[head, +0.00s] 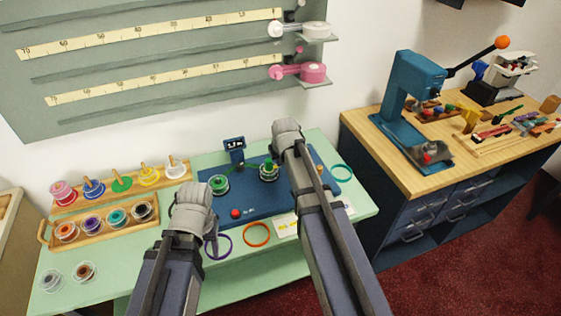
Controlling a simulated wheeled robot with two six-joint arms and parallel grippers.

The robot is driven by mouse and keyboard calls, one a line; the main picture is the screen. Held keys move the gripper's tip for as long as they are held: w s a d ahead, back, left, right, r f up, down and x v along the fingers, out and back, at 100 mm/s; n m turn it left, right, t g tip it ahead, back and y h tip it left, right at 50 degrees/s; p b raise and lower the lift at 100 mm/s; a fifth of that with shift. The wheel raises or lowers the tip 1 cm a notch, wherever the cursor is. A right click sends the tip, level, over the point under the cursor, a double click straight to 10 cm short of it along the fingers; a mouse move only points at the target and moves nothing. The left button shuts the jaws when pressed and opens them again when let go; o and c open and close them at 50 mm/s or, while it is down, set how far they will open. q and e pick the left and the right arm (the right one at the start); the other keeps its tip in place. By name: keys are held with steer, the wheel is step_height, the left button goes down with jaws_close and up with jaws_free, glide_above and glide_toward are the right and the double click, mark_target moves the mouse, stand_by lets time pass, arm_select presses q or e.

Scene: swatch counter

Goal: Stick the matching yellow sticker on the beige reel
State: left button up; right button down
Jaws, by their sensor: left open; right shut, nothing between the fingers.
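No reel in the head view shows clearly as beige. A pale grey reel (50,280) and a brown-centred reel (84,271) stand on the counter at the front left. A white card with small yellow marks (287,225) lies at the front edge of the blue device, partly hidden by my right arm; I cannot make out single stickers.
The blue device (248,203) carries two green reels (219,185) and a small display (234,146). A wooden tray (42,232) holds several reels; a peg rack (187,170) stands behind it. Purple, orange and teal rings (342,173) lie around the device. A wooden bench (385,150) stands right.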

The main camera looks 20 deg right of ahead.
steer(key=c, duration=1)
jaws_free()
steer(key=shift+c, duration=0.2)
arm_select(q)
step_height(320, 180, up, 7)
steer(key=p, duration=0.7)
arm_select(e)
step_height(320, 180, up, 7)
steer(key=s+a+n+g, duration=0.1)
steer(key=s+a+g, duration=0.1)
steer(key=s+a, duration=0.6)
steer(key=s+a+f+n+g, duration=0.1)
steer(key=s+a+n+g, duration=0.1)
steer(key=s+a, duration=0.7)
steer(key=s+g, duration=0.1)
steer(key=s, duration=0.6)
steer(key=shift+s+a+f+h, duration=0.15)
steer(key=shift+s+f+h, duration=0.1)
steer(key=shift+f+h, duration=0.05)
